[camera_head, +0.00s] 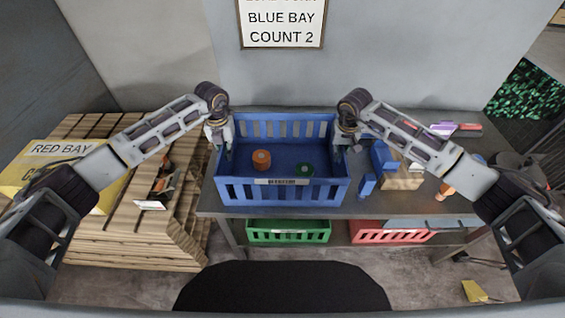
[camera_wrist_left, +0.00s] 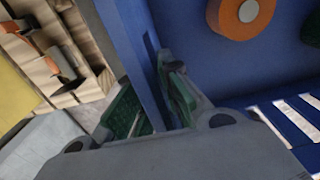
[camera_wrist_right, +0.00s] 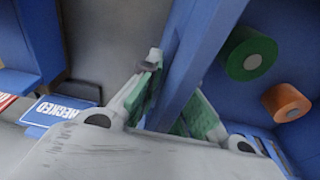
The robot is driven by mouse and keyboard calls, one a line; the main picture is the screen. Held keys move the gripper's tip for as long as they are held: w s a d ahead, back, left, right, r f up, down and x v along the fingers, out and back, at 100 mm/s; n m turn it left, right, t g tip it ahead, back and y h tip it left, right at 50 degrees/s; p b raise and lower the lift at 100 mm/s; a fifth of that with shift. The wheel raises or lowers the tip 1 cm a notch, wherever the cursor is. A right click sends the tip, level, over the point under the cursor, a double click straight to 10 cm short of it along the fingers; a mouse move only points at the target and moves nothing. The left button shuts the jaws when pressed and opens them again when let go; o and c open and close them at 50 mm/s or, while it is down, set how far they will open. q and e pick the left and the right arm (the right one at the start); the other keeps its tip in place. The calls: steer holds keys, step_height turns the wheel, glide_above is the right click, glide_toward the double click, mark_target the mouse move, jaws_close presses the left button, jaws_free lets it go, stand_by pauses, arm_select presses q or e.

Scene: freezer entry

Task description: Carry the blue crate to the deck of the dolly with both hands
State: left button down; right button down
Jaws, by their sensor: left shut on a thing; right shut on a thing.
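The blue crate (camera_head: 232,192) stands upright on the left part of the grey table. An orange roll (camera_head: 261,159) and a green roll (camera_head: 305,170) lie inside it. My left gripper (camera_head: 226,150) is shut on the crate's left wall, and the wall shows between its green pads in the left wrist view (camera_wrist_left: 160,105). My right gripper (camera_head: 340,150) is shut on the crate's right wall, which shows between its pads in the right wrist view (camera_wrist_right: 175,105). I cannot tell whether the crate's bottom touches the table. I cannot make out a dolly in these views.
Wooden pallets (camera_head: 120,222) with a yellow "RED BAY" box (camera_head: 60,165) stand left of the table (camera_head: 410,205). Blue items and a cardboard box (camera_head: 402,180) lie right of the crate. A green crate (camera_head: 288,231) and a red crate (camera_head: 390,232) sit below. A sign (camera_head: 281,24) hangs behind.

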arm_select(q)
steer(key=shift+w+r, duration=0.1)
steer(key=shift+r, duration=0.05)
arm_select(e)
steer(key=shift+w+r, duration=0.1)
arm_select(q)
steer(key=shift+r, duration=0.15)
arm_select(e)
steer(key=shift+r, duration=0.15)
